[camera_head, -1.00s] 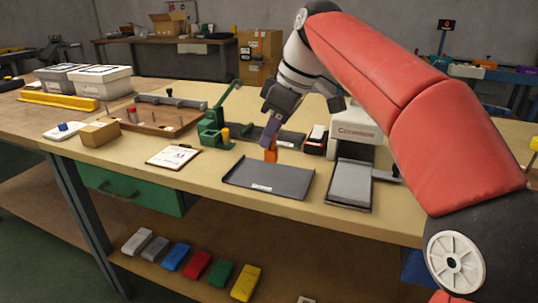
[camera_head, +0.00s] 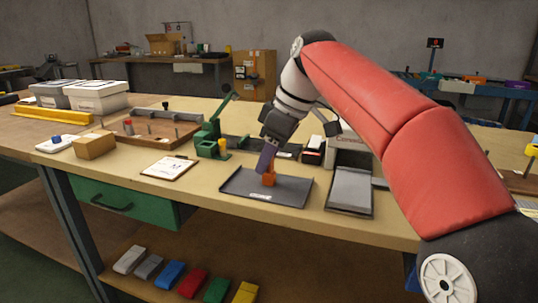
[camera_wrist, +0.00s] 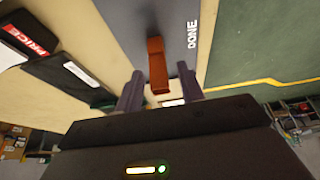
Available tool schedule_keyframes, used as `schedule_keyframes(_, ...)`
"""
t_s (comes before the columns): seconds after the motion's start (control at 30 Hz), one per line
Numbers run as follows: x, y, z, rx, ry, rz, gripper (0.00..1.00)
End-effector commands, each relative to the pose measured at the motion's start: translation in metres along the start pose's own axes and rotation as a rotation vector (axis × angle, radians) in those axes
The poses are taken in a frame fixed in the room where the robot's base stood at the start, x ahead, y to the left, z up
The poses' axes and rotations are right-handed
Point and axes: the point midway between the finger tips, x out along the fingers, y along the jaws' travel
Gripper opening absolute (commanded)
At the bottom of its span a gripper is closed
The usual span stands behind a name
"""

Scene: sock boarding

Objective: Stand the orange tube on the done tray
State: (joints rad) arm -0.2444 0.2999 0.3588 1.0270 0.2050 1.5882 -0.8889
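The orange tube (camera_head: 269,179) is upright at the middle of the dark grey done tray (camera_head: 235,187) and appears to stand on it. In the wrist view the tube (camera_wrist: 157,66) lies between the two purple fingers of my gripper (camera_wrist: 161,86), with a gap on each side. The gripper is open. In the head view my gripper (camera_head: 266,160) is just above and around the top of the tube, tilted. The tray's "DONE" label (camera_wrist: 192,35) shows beside the tube in the wrist view. The tube's base contact is hard to see.
A green fixture (camera_head: 210,142) and a clipboard (camera_head: 170,167) are to the left. A black and red box (camera_head: 314,146) is behind. The tray around the tube is clear.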

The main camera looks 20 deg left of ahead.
Motion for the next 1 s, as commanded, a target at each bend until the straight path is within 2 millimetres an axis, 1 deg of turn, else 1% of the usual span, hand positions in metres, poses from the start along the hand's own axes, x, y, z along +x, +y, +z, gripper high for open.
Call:
schedule_keyframes(0.13,-0.005,0.000,-0.002,0.000,0.001,0.001,0.38)
schedule_keyframes(0.23,-0.018,0.001,-0.002,0.000,0.001,0.002,0.38)
schedule_keyframes(0.37,-0.046,0.001,-0.003,0.000,0.003,0.003,0.38)
schedule_keyframes(0.5,-0.078,0.001,-0.003,0.000,0.002,0.002,0.38)
schedule_keyframes(0.6,-0.097,0.001,-0.003,0.000,0.002,0.002,0.38)
schedule_keyframes(0.7,-0.111,0.001,-0.003,0.000,0.001,0.001,0.38)
schedule_keyframes(0.83,-0.121,0.000,-0.002,0.000,0.000,0.000,0.38)
schedule_keyframes(1.0,-0.123,0.000,-0.002,0.000,0.000,-0.001,0.38)
